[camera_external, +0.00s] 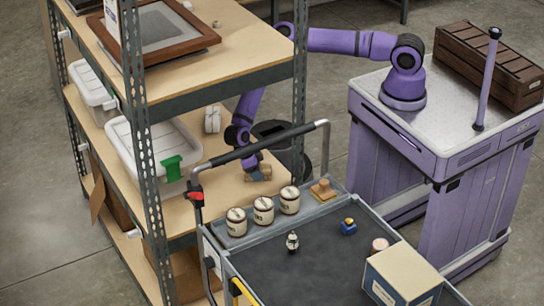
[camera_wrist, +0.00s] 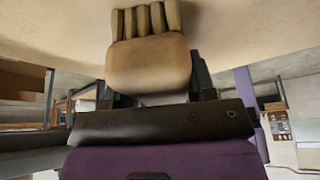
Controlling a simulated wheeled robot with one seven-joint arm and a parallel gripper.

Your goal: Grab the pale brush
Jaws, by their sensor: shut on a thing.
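The pale brush (camera_wrist: 150,62) fills the upper middle of the wrist view. It has a tan, rounded block and several pale, finger-like parts side by side. My gripper (camera_wrist: 153,97) is shut on it, with dark fingers at both sides of the block. In the outside view my gripper (camera_external: 250,163) reaches down to the middle shelf near its front edge. The brush (camera_external: 264,174) shows there as a small tan piece at the fingertips. It is at or just above the shelf board; I cannot tell whether it touches.
The middle shelf (camera_external: 185,216) also holds white bins (camera_external: 190,148) and a small pale item (camera_external: 212,119). The upper shelf (camera_external: 255,58) and a post (camera_external: 299,85) are close to my arm. A cart with a dark handle (camera_external: 265,143) and several jars (camera_external: 263,211) stands in front.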

